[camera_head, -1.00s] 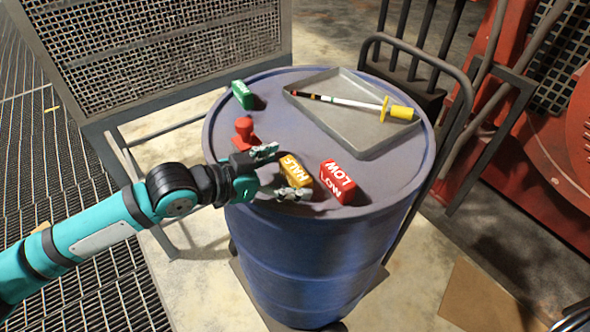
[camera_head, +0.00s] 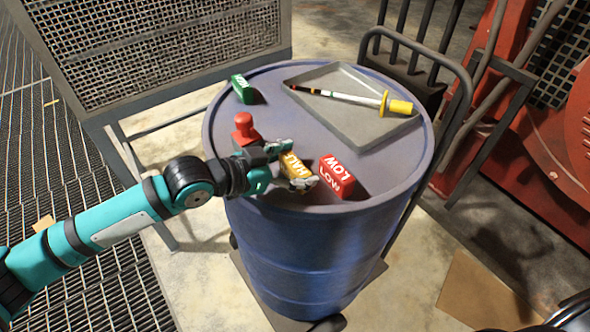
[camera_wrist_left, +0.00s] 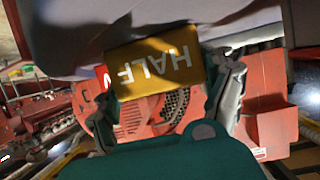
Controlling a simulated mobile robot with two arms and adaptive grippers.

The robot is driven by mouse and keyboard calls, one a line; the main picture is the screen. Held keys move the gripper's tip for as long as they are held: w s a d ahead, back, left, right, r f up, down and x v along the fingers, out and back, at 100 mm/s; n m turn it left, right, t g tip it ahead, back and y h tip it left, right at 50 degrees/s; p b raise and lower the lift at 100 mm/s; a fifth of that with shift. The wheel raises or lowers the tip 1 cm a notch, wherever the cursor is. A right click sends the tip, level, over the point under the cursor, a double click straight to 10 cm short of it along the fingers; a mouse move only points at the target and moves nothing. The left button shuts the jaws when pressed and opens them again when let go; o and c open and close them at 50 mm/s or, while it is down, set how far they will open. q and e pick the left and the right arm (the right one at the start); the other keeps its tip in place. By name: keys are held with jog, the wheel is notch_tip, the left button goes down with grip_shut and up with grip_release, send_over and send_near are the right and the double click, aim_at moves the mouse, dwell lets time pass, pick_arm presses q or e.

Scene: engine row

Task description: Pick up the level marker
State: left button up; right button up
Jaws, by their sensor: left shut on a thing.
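The yellow level marker, a block lettered HALF (camera_head: 293,164), is near the front of the blue drum's top (camera_head: 225,140). My left gripper (camera_head: 295,168) is shut on it, one finger on each side. In the left wrist view the HALF block (camera_wrist_left: 154,66) sits between the fingers of my left gripper (camera_wrist_left: 165,85). I cannot tell whether the block touches the drum. A red block lettered LOW (camera_head: 337,175) stands just right of it. A green block (camera_head: 243,90) stands at the drum's back left. My right gripper is not in view.
A grey tray (camera_head: 362,138) on the drum holds a dipstick with a yellow handle (camera_head: 397,106). A red knobbed object (camera_head: 244,128) stands close behind my left gripper. A cart's handle rail (camera_head: 462,85) curves past the drum's right side.

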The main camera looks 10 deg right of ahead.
aim_at(295, 164)
pick_arm(q)
jog(key=shift+r, duration=0.1)
jog(key=shift+r+b, duration=0.35)
jog(key=shift+r, duration=0.15)
notch_tip(295, 164, up, 2)
jog(key=shift+r+b, duration=0.2)
jog(key=shift+b, duration=0.35)
jog(key=s+a+r, duration=0.2)
jog(key=s+a, duration=0.1)
jog(key=s, duration=0.4)
jog(key=s+a+r, duration=0.1)
jog(key=s+a, duration=0.3)
jog(key=s, duration=0.3)
jog(key=shift+s+r+p, duration=0.25)
jog(key=shift+r+p, duration=0.1)
jog(key=shift+p, duration=0.05)
